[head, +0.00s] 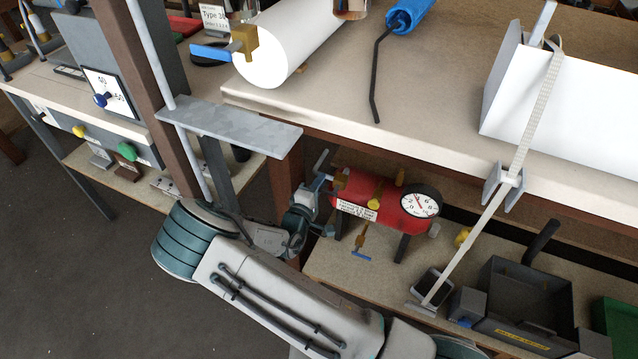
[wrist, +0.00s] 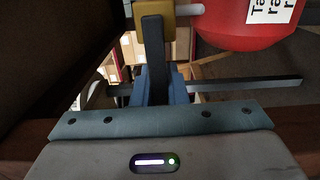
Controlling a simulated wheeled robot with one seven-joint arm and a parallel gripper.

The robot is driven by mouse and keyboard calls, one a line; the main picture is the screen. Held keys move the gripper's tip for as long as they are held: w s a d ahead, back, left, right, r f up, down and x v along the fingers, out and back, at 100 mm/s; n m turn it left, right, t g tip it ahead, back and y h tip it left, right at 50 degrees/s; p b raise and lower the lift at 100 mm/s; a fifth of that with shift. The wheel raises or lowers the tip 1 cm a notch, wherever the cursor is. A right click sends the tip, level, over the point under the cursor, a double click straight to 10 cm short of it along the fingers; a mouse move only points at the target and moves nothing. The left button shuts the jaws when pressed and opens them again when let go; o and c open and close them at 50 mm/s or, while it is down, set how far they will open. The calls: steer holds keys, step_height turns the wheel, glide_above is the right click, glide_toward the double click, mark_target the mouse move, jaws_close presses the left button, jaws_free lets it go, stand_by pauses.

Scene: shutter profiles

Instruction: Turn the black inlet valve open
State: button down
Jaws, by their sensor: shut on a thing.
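The black inlet valve's lever (wrist: 153,45) runs down from a brass valve body (wrist: 168,12) in the wrist view. A pale pipe joins that body to the end of the red tank (wrist: 245,22). My gripper (wrist: 157,85) is shut on the lever's lower end, with a blue-grey finger on each side. In the head view the red tank (head: 368,192) stands on the lower shelf under the bench, and my gripper (head: 323,183) is at its left end. The lever is hard to make out there.
The tank carries a dial gauge (head: 420,201) and a blue-handled drain valve (head: 361,254) below. A bench top (head: 410,135) overhangs it. A brown post (head: 150,90) and a grey plate (head: 230,125) stand left, close to my arm. A dark bin (head: 520,300) sits right.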

steer(key=shift+a, duration=0.1)
steer(key=c, duration=1.4)
jaws_free()
steer(key=shift+c, duration=0.2)
steer(key=shift+s, duration=0.1)
steer(key=p+v, duration=0.2)
steer(key=v, duration=1.1)
steer(key=shift+s, duration=0.35)
steer(key=shift+a, duration=0.15)
